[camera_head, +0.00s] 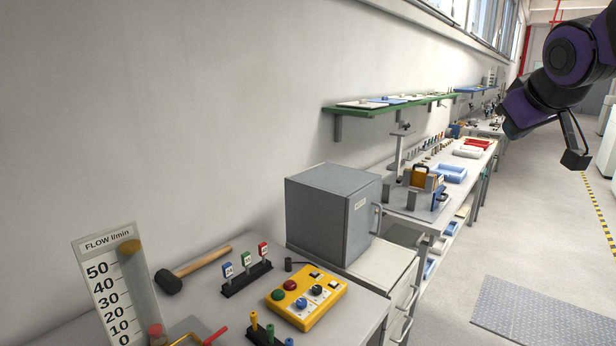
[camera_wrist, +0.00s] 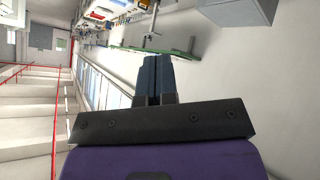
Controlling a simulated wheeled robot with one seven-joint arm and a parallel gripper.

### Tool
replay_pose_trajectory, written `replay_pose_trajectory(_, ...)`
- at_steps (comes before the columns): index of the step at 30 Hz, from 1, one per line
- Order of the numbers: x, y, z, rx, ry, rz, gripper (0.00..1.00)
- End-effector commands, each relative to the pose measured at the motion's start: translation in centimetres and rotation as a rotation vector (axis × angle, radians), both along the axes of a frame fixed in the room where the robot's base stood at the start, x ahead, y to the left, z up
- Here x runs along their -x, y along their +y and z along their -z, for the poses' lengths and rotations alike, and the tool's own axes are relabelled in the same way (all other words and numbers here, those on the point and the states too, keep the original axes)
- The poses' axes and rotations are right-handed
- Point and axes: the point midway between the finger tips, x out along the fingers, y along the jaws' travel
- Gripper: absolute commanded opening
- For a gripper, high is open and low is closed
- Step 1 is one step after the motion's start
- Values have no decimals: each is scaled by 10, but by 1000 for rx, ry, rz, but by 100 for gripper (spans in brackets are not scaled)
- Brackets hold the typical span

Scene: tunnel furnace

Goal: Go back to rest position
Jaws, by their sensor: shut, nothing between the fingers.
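My gripper (camera_wrist: 153,80) shows in the wrist view with its two dark fingers side by side, shut and empty. The wrist view is turned on its side, with shelves and windows beyond the fingers. In the head view my dark and purple arm is raised at the upper right, over the aisle and clear of the benches. The gripper's fingertips cannot be made out clearly there. Nothing touches the gripper in either view.
The near bench holds a grey box cabinet (camera_head: 330,213), a yellow control box (camera_head: 306,298), a mallet (camera_head: 200,266) and a flow gauge (camera_head: 115,285). A green wall shelf (camera_head: 385,108) is above further benches. The aisle floor (camera_head: 500,250) is open, with a grey mat (camera_head: 545,312).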

Motion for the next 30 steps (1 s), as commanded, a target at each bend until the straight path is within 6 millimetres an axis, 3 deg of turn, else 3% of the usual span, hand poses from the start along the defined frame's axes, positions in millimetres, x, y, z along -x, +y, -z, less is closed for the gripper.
replay_pose_trajectory(1,25,6,6,-32,28,16,0)
replay_pose_trajectory(6,103,23,39,-156,156,79,0)
replay_pose_trajectory(9,145,34,59,-220,228,106,0)
replay_pose_trajectory(13,186,44,80,-282,303,132,0)
replay_pose_trajectory(19,213,51,96,-325,359,148,0)
replay_pose_trajectory(30,214,51,96,-327,363,148,0)
